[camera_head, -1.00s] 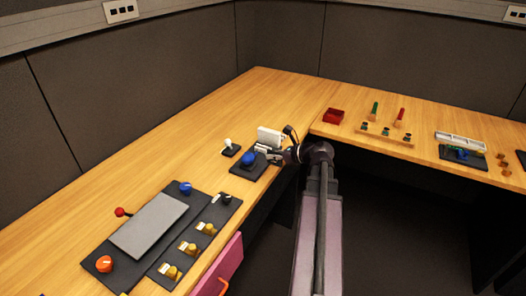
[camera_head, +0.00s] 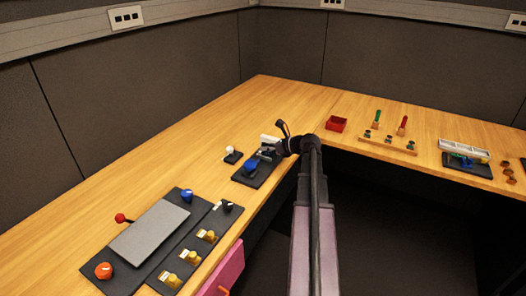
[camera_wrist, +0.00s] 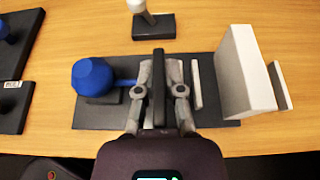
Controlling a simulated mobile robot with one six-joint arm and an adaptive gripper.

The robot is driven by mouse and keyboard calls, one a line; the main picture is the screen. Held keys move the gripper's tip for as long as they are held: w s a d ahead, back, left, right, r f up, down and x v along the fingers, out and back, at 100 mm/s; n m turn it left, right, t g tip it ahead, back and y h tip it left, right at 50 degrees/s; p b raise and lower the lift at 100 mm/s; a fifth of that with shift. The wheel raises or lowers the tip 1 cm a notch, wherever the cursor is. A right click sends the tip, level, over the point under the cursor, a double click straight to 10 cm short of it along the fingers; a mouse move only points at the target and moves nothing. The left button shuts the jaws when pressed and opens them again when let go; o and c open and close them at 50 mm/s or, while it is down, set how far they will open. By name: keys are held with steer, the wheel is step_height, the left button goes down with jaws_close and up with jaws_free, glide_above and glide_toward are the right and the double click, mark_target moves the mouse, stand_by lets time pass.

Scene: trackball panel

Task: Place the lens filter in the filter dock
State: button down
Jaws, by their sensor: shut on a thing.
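My gripper (camera_wrist: 160,78) is shut on a thin dark upright plate, seen edge-on in the wrist view, which I take to be the lens filter (camera_wrist: 159,95). The gripper is over a dark base panel (camera_wrist: 220,112). Right of the held plate stand a thin pale plate (camera_wrist: 196,84) and a thick white block (camera_wrist: 243,75) with a grey plate behind it. These look like the filter dock, though I cannot be sure. A gap separates the held plate from the pale plate. In the head view my gripper (camera_head: 268,153) is small and partly hides the panel.
A blue ball (camera_wrist: 93,77) with a short rod sits close left of my gripper. A white-topped post (camera_wrist: 143,12) stands behind. A red tray (camera_head: 336,124), a peg rack (camera_head: 388,143) and another dark panel (camera_head: 468,168) lie to the right. Open desk lies behind the panel.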

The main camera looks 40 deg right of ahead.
mark_target(264, 143)
steer(key=shift+w+d+f, duration=0.1)
steer(key=shift+w+d, duration=0.25)
steer(key=shift+w, duration=0.5)
steer(key=shift+w+d+f, duration=0.1)
steer(key=shift+w+d, duration=0.25)
steer(key=shift+w, duration=0.5)
steer(key=shift+w+d, duration=0.25)
steer(key=shift+w, duration=0.2)
steer(key=shift+w+d+f+b, duration=0.1)
steer(key=shift+w+f+b, duration=0.15)
steer(key=shift+b, duration=0.15)
step_height(264, 143, down, 3)
steer(key=b, duration=0.3)
steer(key=shift+s, duration=0.15)
steer(key=shift+f, duration=0.15)
steer(key=c, duration=0.8)
jaws_free()
steer(key=shift+o, duration=0.2)
